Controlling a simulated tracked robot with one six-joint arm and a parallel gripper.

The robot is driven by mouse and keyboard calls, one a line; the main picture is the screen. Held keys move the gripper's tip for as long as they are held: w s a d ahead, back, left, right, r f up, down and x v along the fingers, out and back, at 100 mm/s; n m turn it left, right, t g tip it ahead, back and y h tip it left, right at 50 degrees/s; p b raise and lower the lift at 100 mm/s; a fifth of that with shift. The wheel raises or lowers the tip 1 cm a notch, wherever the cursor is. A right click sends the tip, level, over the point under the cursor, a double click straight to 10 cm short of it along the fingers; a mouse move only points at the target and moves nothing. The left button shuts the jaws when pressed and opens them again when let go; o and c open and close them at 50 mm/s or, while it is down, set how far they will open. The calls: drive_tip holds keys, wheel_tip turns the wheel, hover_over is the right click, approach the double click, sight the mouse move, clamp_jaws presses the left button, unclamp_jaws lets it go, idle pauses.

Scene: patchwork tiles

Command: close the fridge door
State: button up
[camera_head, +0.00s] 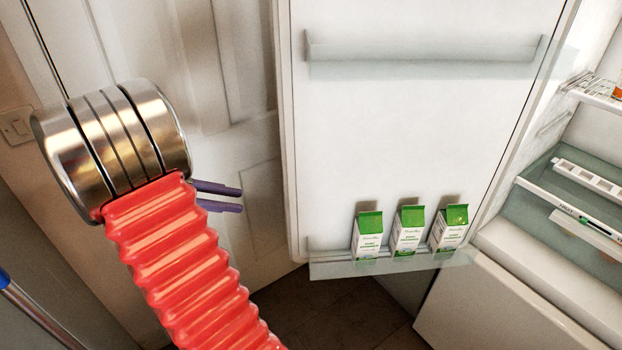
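The fridge door (420,110) stands wide open in the middle of the view, its inner side facing me. Its lower shelf holds three green and white cartons (408,231), and its upper clear shelf (425,55) looks empty. My gripper (241,200) has two thin purple fingers with a small gap between them and nothing in it. It is left of the door's free edge, apart from it in the picture. How far it is in depth is hard to tell. The fridge body (545,270) is at the right, with its inside showing.
A white panelled door (215,60) stands behind my arm. A clear drawer (570,200) and a wire shelf (595,90) show inside the fridge. A light switch (15,126) is on the left wall. Dark tiled floor (340,310) shows below the fridge door. A blue and silver pole (35,312) is at the lower left.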

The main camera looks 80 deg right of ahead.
drive_tip(key=s+d+f+g, duration=0.2)
drive_tip(key=d, duration=0.3)
drive_tip(key=s+d+f+n+g, duration=0.1)
drive_tip(key=s+d+f+g, duration=0.1)
drive_tip(key=d, duration=0.4)
drive_tip(key=shift+s+n+g+h, duration=0.25)
drive_tip(key=shift+n+g+h, duration=0.05)
drive_tip(key=shift+g, duration=0.5)
drive_tip(key=shift+s+d+f, duration=0.1)
